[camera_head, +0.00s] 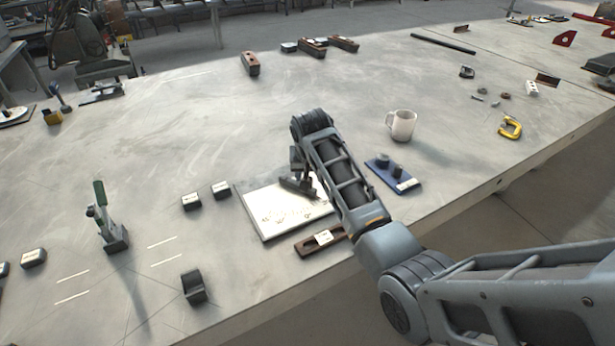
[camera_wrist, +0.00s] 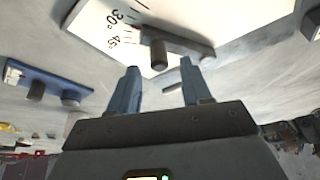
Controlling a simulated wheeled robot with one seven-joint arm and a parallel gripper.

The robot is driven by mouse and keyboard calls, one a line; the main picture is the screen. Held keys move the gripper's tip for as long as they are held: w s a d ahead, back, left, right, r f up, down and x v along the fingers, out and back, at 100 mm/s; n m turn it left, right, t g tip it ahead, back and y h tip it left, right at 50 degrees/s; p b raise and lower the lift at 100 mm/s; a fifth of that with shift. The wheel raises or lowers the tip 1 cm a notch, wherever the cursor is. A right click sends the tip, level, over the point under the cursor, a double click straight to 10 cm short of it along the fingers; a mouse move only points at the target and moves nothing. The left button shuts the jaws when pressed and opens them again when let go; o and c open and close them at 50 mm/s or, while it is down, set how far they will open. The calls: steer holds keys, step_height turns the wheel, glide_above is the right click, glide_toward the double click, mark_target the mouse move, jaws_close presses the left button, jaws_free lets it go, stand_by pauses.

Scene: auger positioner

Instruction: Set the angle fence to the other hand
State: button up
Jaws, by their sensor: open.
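The angle fence shows in the wrist view as a dark grey bar (camera_wrist: 185,43) with an upright round peg (camera_wrist: 158,54), lying across a white plate (camera_wrist: 95,22) marked with angle numbers, 30 and 45 among them. In the head view the white plate (camera_head: 272,222) lies near the table's front edge, with the dark fence (camera_head: 296,187) at its far right part, partly covered by my arm. My gripper (camera_wrist: 160,68) is open, its two blue-grey fingers apart on either side of the peg in the picture. I cannot tell whether they reach around it.
A blue block with dark pegs (camera_head: 393,178) and a white mug (camera_head: 401,125) stand right of my arm. A brown labelled block (camera_head: 306,245) lies at the plate's front edge. A green-handled clamp (camera_head: 113,238) stands left. The table behind the plate is mostly clear.

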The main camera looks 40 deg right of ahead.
steer(key=shift+x, duration=1.7)
steer(key=shift+c, duration=0.3)
jaws_close()
